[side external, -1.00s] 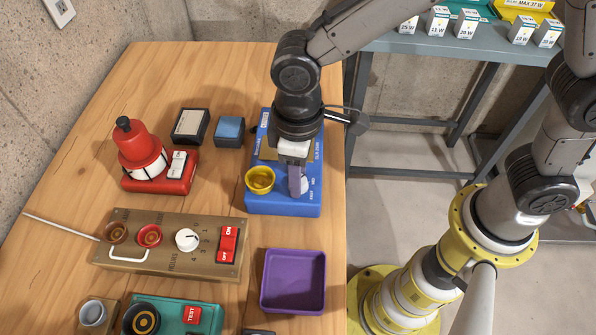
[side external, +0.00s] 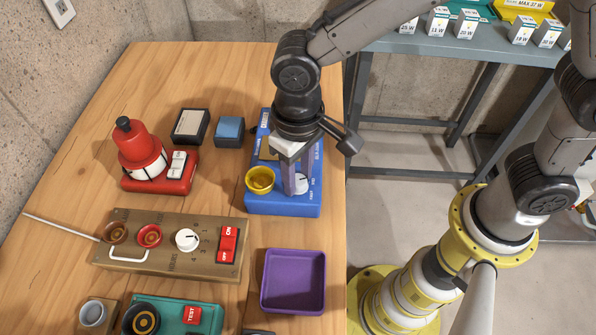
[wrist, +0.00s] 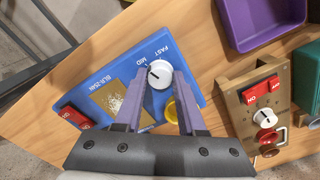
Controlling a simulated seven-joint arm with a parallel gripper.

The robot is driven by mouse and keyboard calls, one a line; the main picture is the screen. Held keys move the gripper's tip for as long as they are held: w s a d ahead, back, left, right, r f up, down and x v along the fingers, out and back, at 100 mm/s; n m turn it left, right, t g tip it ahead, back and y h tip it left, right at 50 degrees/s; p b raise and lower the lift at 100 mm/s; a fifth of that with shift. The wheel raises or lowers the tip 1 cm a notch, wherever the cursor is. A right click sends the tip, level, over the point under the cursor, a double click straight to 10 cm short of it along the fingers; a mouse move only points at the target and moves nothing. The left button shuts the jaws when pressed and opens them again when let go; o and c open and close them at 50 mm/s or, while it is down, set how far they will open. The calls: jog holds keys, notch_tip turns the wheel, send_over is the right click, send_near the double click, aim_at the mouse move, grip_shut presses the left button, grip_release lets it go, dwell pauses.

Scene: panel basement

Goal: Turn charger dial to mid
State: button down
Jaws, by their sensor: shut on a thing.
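The blue charger (side external: 285,207) sits at the right edge of the wooden table; in the wrist view its blue face (wrist: 102,90) carries the labels MID and FAST. Its white dial (side external: 303,181) also shows in the wrist view (wrist: 159,74), with a black pointer mark toward the MID label. My gripper (side external: 297,188) reaches down from above with its purple-grey fingers on either side of the dial. In the wrist view my gripper (wrist: 160,82) is shut on the dial, one fingertip at each side.
A yellow cup (side external: 260,179) is on the charger, just left of the fingers. A red switch (wrist: 77,116) is at its far end. A brown panel (side external: 165,262) with a white dial and a purple tray (side external: 293,281) lie nearer. A red device (side external: 160,180) stands left.

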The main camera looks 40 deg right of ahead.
aim_at(298, 180)
jog(key=shift+w+r, duration=0.1)
jog(key=c, duration=0.5)
grip_release()
notch_tip(298, 180, up, 14)
dwell(0.3)
